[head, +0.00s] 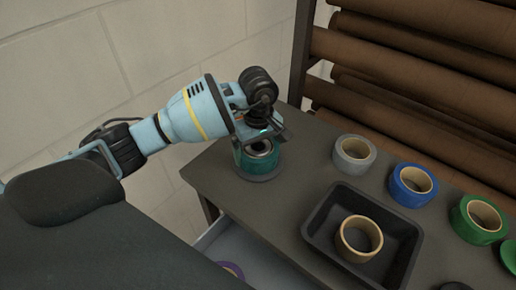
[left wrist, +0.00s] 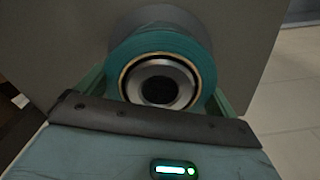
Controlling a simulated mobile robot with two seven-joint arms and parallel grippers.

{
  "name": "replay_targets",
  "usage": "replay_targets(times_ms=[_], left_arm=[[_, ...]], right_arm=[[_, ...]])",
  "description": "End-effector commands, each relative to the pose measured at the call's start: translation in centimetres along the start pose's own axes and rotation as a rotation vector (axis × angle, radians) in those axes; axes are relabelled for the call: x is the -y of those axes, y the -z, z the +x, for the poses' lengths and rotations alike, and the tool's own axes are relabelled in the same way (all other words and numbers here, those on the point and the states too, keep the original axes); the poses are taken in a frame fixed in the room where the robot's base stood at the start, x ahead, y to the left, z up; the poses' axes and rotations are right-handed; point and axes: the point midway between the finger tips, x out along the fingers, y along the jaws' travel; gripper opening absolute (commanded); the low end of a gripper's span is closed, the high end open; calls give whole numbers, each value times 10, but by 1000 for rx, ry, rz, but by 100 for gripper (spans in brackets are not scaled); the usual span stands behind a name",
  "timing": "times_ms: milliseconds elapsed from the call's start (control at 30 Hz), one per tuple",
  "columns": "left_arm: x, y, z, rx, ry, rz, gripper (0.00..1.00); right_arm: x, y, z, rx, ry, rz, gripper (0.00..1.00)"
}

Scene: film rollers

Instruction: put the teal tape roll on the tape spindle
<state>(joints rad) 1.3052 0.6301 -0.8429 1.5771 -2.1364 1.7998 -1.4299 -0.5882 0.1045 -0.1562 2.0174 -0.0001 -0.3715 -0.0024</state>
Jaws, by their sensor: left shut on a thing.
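The teal tape roll (head: 243,161) is at the left end of the dark table, below my left gripper (head: 262,140). In the left wrist view the roll (left wrist: 203,62) is seen from above, around the tape spindle (left wrist: 183,72), which has a silver top with a dark centre. The spindle's grey base (head: 262,179) shows just under the roll in the head view. The roll looks level and low, at or very close to the base. My left gripper's fingers are shut on the roll from both sides. My right gripper is not in view.
A black tray (head: 315,226) holds a tan roll (head: 349,250). Grey (head: 340,158), blue (head: 400,188) and green (head: 466,226) rolls stand to the right. Brown film rollers (head: 430,85) are racked behind. A purple item (head: 230,269) lies below the table. Table between spindle and tray is clear.

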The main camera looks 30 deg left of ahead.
Motion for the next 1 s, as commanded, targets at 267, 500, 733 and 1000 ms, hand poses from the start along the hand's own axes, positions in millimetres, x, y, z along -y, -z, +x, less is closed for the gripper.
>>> replay_targets(times_ms=[267,500,733,1000], left_arm=[[0,0,4,1,0,1,95],[0,0,3,0,0,1,100],[-1,0,-16,-1,-4,2,100],[-1,0,-69,-3,-4,1,100]], right_arm=[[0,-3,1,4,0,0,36],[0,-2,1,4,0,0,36],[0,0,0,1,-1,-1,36],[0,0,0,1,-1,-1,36]])
